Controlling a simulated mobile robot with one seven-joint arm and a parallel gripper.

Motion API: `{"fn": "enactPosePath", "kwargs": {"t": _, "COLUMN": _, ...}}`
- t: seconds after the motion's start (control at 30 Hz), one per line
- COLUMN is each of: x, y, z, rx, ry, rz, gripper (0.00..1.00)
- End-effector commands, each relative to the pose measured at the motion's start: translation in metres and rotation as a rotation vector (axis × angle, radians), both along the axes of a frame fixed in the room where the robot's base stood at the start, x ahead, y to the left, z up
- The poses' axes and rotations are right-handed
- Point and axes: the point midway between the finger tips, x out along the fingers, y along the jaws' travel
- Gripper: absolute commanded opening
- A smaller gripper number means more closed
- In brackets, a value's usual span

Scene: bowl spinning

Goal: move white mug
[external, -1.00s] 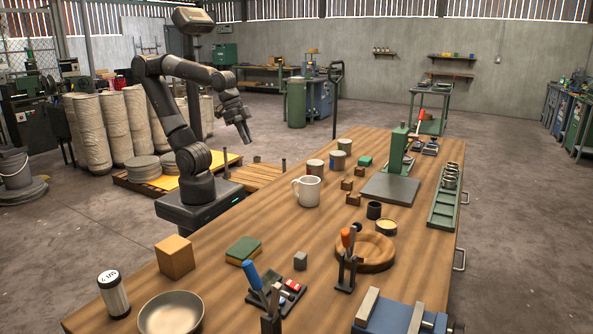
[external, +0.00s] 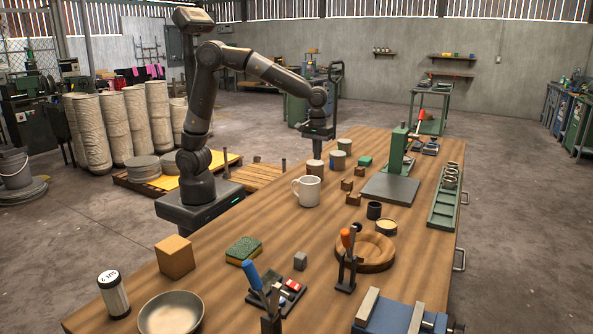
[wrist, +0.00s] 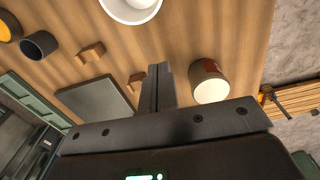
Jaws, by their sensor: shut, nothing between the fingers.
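The white mug (external: 306,191) stands upright on the wooden table (external: 225,290), its handle to the left in the external view. In the wrist view only part of the white mug (wrist: 131,8) shows, cut off by the top edge. My gripper (external: 317,153) points down over the table's far left side, behind the mug and apart from it. Its fingers (wrist: 158,70) are shut together and empty in the wrist view. A can with a red label (wrist: 211,82) is just right of them there.
Cans (external: 338,160) and small wooden blocks (external: 353,198) stand behind and right of the mug. A grey plate (external: 390,190), a dark cup (external: 374,210) and a wooden bowl (external: 364,255) lie further right.

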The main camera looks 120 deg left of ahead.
Motion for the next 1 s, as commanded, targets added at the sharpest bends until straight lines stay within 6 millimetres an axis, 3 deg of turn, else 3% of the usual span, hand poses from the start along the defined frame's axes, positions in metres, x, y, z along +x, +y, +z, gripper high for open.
{"fn": "enactPosePath", "kwargs": {"t": 0.13, "x": 0.007, "y": 0.01, "z": -0.01, "rx": -0.002, "ry": 0.019, "rz": 0.06, "gripper": 0.0}}
{"fn": "enactPosePath", "kwargs": {"t": 0.37, "x": 0.007, "y": 0.011, "z": -0.031, "rx": -0.003, "ry": 0.024, "rz": 0.07, "gripper": 0.0}}
{"fn": "enactPosePath", "kwargs": {"t": 0.77, "x": 0.007, "y": 0.011, "z": -0.114, "rx": -0.004, "ry": 0.024, "rz": 0.069, "gripper": 0.0}}
{"fn": "enactPosePath", "kwargs": {"t": 1.0, "x": 0.008, "y": -0.023, "z": -0.11, "rx": -0.002, "ry": 0.02, "rz": 0.066, "gripper": 0.0}}
